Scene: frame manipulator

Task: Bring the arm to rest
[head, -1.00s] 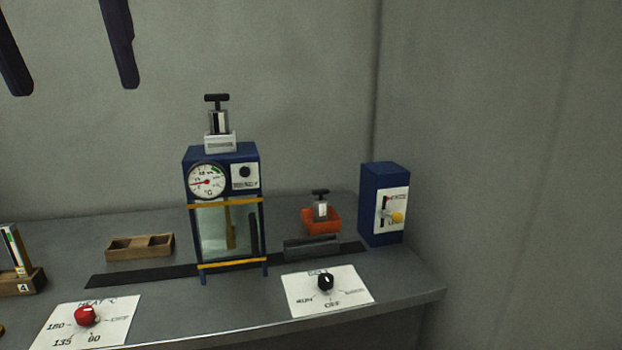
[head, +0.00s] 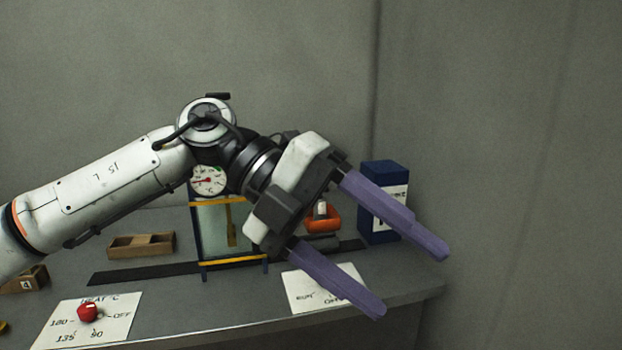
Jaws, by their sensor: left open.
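My left arm comes in from the left of the head view and reaches across the middle of the scene. My left gripper (head: 412,284) is open and empty, its two purple fingers spread wide and pointing down to the right. It shows in front of the right part of the bench, over the right switch card and the blue box. The arm hides the top of the blue gauge cabinet and the black knob on the right card. My right gripper is not in view.
A wall stands behind; bare wall lies right.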

